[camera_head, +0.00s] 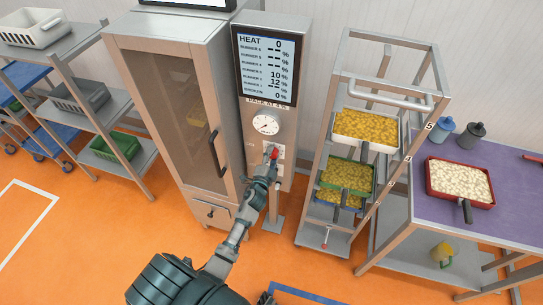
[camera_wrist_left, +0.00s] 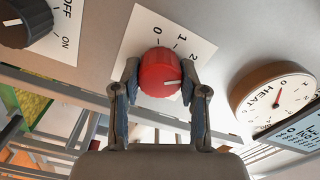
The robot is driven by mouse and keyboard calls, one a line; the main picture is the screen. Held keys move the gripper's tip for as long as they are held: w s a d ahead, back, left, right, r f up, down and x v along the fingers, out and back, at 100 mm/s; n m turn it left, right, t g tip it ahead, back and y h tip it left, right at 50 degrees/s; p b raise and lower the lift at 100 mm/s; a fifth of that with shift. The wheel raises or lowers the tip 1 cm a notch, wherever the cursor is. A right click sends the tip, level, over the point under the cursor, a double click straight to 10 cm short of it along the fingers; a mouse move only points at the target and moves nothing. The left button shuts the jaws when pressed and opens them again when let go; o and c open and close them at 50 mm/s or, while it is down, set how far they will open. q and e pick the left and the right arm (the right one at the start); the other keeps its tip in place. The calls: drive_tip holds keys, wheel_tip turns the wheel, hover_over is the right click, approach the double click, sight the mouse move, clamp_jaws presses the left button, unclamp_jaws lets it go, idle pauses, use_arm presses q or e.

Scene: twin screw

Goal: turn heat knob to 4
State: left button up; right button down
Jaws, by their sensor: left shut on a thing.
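The red heat knob (camera_wrist_left: 159,72) sits on a white plate marked 0, 1 and 2 in the left wrist view; any further numbers are hidden or out of view. Its white mark points toward the right of that picture, at the right finger. My left gripper (camera_wrist_left: 160,92) has a finger on each side of the knob and is shut on it. In the head view my left gripper (camera_head: 268,164) reaches up to the knob (camera_head: 271,152) on the control column, below the round gauge (camera_head: 265,125). The display (camera_head: 268,65) reads HEAT 0. My right gripper is not in view.
A black ON/OFF knob (camera_wrist_left: 25,20) is beside the heat knob. A glass-door oven cabinet (camera_head: 170,110) stands left of the column. A trolley with food trays (camera_head: 365,130) stands right, then a purple table (camera_head: 430,212). Open orange floor lies in front.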

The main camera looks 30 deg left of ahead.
use_arm(q)
drive_tip(key=m, duration=0.7)
drive_tip(key=shift+d+f, duration=0.1)
drive_tip(key=shift+f, duration=0.05)
drive_tip(key=m, duration=0.4)
drive_tip(key=shift+s+f+m+p, duration=0.1)
drive_tip(key=shift+f+m+p, duration=0.05)
drive_tip(key=shift+m+p, duration=0.2)
drive_tip(key=shift+f+m, duration=0.15)
drive_tip(key=shift+m, duration=1.3)
drive_tip(key=shift+f, duration=0.1)
drive_tip(key=o, duration=1.1)
drive_tip(key=shift+o, duration=0.2)
